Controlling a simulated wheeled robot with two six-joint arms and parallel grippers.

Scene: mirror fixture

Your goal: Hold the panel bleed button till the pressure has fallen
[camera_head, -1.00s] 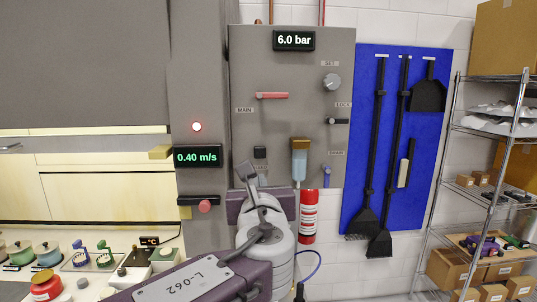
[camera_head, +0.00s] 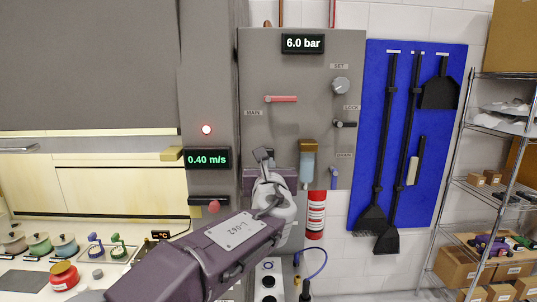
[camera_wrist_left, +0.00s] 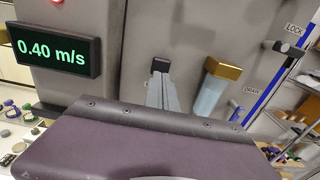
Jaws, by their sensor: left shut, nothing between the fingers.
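The grey panel (camera_head: 320,115) carries a pressure display (camera_head: 303,43) that reads 6.0 bar. The small black bleed button (camera_wrist_left: 160,64) shows in the left wrist view, low on the panel and left of a brass-topped clear bowl (camera_wrist_left: 210,92). My left gripper (camera_head: 263,154) is shut and empty. Its fingertips (camera_wrist_left: 161,80) point at the button and overlap its lower part in the left wrist view. In the head view the gripper mostly hides the button. I cannot tell whether the tips touch it. My right gripper is not in view.
The panel also has a red MAIN lever (camera_head: 281,99), a SET knob (camera_head: 341,85), a black LOCK lever (camera_head: 345,124) and a blue DRAIN lever (camera_head: 334,178). Left of it, a display (camera_head: 207,160) reads 0.40 m/s. A red extinguisher (camera_head: 316,215) hangs below.

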